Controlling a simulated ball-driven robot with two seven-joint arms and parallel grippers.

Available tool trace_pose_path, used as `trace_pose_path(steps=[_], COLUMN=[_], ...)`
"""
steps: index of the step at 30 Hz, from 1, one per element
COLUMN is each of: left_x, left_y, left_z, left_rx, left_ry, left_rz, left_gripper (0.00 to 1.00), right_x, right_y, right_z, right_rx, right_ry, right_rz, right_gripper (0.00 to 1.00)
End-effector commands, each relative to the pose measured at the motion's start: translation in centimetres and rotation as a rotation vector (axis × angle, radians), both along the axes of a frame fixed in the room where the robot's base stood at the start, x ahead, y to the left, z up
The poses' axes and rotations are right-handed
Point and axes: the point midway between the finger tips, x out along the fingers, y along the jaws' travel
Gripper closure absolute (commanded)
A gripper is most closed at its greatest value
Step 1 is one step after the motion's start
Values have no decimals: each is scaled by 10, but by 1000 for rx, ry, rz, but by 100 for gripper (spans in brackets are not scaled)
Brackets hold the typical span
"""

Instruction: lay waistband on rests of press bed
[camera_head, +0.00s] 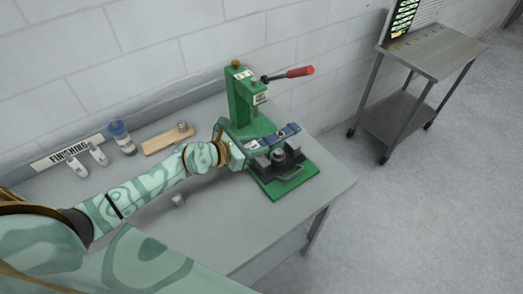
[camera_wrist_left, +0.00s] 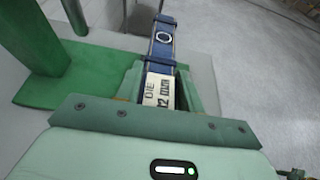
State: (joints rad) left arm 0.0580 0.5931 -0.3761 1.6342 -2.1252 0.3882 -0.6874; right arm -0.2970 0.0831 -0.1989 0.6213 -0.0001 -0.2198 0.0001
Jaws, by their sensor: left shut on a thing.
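The green hand press (camera_head: 243,100) stands on the table with a red-handled lever (camera_head: 290,74). Its flat green bed (camera_head: 290,192) carries grey blocks and a dark round part (camera_head: 278,156). The waistband is a dark blue strip (camera_head: 289,131) with a pale ring-shaped mark, lying across above the bed. My left gripper (camera_head: 258,145) is shut on the waistband near its left end. My right gripper is not in view.
A wooden strip (camera_head: 166,140), a blue-capped container (camera_head: 121,137) and small white pieces (camera_head: 76,166) lie at the table's back left. A metal cart (camera_head: 425,52) stands apart at right.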

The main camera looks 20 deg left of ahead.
Motion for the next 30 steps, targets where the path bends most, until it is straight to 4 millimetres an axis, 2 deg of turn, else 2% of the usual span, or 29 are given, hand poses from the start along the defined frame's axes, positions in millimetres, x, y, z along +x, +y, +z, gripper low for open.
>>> trace_pose_path(steps=[6, 14, 30], left_x=[0, 0, 0], left_y=[-1, -1, -1], left_z=[0, 2, -51], left_rx=[0, 0, 0], left_ry=[-1, -2, -1], left_rz=[3, 3, 3], left_gripper=[87, 87, 87], right_x=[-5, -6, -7], right_y=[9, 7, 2], right_z=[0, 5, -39], right_rx=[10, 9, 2], right_ry=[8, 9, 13], right_rz=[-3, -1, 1], right_gripper=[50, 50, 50])
